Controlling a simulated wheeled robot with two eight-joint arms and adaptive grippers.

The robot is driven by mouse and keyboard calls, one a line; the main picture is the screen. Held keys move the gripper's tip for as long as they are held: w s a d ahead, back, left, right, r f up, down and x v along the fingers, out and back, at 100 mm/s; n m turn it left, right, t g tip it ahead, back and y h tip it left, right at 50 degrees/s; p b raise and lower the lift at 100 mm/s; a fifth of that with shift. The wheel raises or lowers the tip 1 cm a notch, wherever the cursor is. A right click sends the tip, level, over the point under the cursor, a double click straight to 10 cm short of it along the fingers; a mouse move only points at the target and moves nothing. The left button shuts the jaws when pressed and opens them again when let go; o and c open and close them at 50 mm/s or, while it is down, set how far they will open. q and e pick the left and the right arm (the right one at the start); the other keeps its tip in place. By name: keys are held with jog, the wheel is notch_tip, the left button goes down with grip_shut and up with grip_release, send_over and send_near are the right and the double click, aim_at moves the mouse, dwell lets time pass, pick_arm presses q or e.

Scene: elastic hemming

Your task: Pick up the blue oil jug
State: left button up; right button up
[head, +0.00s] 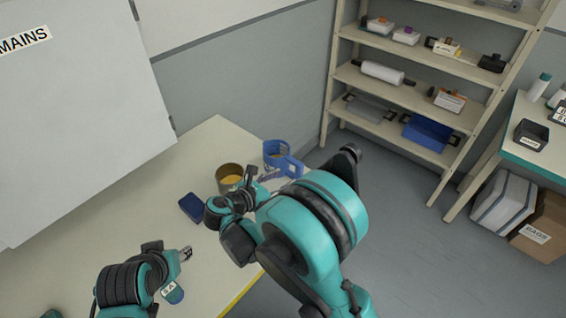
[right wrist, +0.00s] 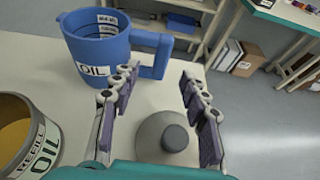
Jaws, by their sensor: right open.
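The blue oil jug (head: 274,150) stands upright near the table's far right edge in the head view. In the right wrist view the jug (right wrist: 92,50) shows its white OIL label, with its handle (right wrist: 153,55) on the right side. My right gripper (head: 266,175) is close to the jug, partly hidden behind my own arm. In the right wrist view my right gripper (right wrist: 155,78) is open, its fingertips just in front of the handle, with nothing gripped. My left gripper (head: 186,253) is low over the table, well away from the jug; its jaws are too small to read.
A refill oil pot (head: 221,183) with yellow contents stands left of the jug. A grey dome (right wrist: 165,150) shows between my right fingers. Shelves (head: 390,88) stand beyond.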

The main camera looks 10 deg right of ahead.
aim_at(297, 173)
jog(key=shift+w+f, duration=0.15)
jog(key=b+x, duration=0.2)
jog(key=x, duration=0.5)
jog(key=shift+s+d+b, duration=0.15)
jog(key=shift+s+b, duration=0.1)
jog(key=shift+b, duration=0.1)
jog(key=shift+w+d, duration=0.25)
jog(key=shift+c, duration=0.3)
grip_shut()
